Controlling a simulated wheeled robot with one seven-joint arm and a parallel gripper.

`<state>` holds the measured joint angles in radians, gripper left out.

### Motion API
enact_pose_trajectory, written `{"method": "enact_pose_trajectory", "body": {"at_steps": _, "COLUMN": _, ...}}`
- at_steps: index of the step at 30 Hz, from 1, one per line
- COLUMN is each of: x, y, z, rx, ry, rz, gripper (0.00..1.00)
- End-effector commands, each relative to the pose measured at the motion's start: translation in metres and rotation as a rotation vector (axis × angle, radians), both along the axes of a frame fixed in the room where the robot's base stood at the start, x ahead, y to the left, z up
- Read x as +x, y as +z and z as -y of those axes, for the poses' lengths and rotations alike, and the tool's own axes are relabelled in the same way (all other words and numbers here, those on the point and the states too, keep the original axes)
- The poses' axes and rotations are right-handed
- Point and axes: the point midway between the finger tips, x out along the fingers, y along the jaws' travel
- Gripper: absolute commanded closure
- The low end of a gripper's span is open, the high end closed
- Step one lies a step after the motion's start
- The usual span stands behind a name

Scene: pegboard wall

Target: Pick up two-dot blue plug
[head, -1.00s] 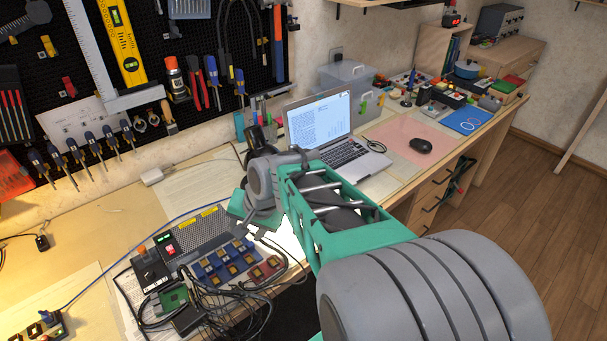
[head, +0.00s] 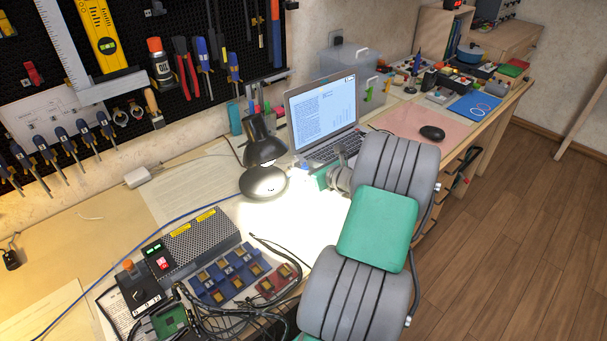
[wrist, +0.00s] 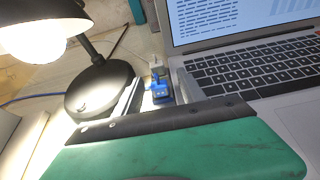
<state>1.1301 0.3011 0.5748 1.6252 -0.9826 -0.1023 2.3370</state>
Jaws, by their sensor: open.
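A small blue plug (wrist: 160,90) with a grey upper part shows in the wrist view, between the lamp base and the laptop. My gripper (wrist: 157,84) is open, with one finger on each side of the plug in the picture. I cannot tell whether the plug is fully between the fingers or just beyond them. Dots on it are too small to read. In the head view my arm hides most of my gripper, and the plug cannot be made out clearly.
A black desk lamp (head: 265,150) stands close on the left, lighting the desk. An open laptop (head: 322,115) is close on the right and behind.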

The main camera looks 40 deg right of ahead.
Motion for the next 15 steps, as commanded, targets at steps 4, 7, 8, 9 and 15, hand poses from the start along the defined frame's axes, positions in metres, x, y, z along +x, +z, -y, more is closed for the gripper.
{"method": "enact_pose_trajectory", "body": {"at_steps": 4, "x": 0.0067, "y": -0.0021, "z": -0.0011, "rx": -0.001, "ry": 0.003, "rz": 0.0, "gripper": 0.53}}
{"method": "enact_pose_trajectory", "body": {"at_steps": 7, "x": 0.0066, "y": -0.0019, "z": -0.0015, "rx": -0.001, "ry": 0.004, "rz": -0.001, "gripper": 0.53}}
{"method": "enact_pose_trajectory", "body": {"at_steps": 8, "x": 0.0066, "y": -0.0019, "z": -0.0016, "rx": -0.001, "ry": 0.004, "rz": -0.001, "gripper": 0.54}}
{"method": "enact_pose_trajectory", "body": {"at_steps": 9, "x": 0.0067, "y": -0.0019, "z": -0.0018, "rx": -0.002, "ry": 0.004, "rz": -0.001, "gripper": 0.57}}
{"method": "enact_pose_trajectory", "body": {"at_steps": 15, "x": 0.0069, "y": -0.0018, "z": -0.0025, "rx": -0.001, "ry": 0.005, "rz": -0.001, "gripper": 0.73}}
